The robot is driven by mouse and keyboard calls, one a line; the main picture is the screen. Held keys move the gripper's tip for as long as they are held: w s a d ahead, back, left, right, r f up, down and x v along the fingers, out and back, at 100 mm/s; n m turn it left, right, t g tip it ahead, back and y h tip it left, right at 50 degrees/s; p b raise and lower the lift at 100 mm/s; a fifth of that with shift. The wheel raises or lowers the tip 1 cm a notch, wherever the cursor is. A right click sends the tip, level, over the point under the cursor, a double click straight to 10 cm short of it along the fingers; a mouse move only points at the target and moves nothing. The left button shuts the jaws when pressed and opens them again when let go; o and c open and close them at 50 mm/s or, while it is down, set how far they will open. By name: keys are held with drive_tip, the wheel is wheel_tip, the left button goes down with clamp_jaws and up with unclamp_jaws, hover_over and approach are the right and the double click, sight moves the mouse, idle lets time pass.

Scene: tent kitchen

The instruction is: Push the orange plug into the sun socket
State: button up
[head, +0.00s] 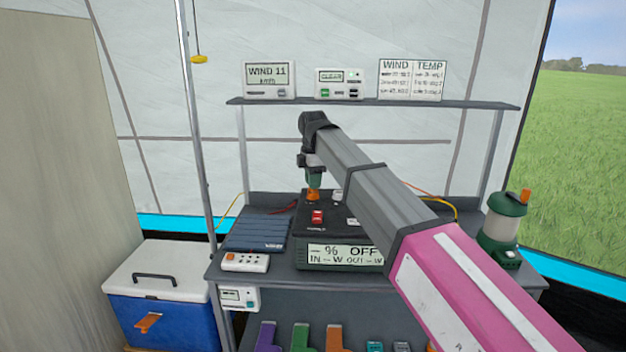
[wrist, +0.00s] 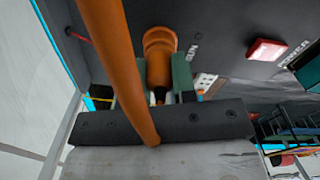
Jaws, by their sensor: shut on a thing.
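The orange plug (head: 313,195) is upright, tip down, at the back left of the top of the dark power box (head: 345,237). My gripper (head: 313,178) is shut on the plug from above. In the wrist view the plug (wrist: 160,42) sits between the green fingers of my gripper (wrist: 161,72), and its orange cable (wrist: 112,60) runs down past the camera. The SUN label (wrist: 192,48) is right beside the plug. The plug hides the sun socket, and I cannot tell how deep its tip is.
A red power switch (head: 317,216) is on the box top. A blue folded panel (head: 256,233) and a white power strip (head: 245,262) lie left of the box. A green lantern (head: 503,220) stands at the right. A shelf (head: 400,103) with displays hangs behind.

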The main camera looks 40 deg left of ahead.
drive_tip(key=shift+f, duration=0.15)
drive_tip(key=o, duration=1)
wheel_tip(320, 180, up, 11)
drive_tip(key=shift+f, duration=0.1)
drive_tip(key=shift+d+f, duration=0.1)
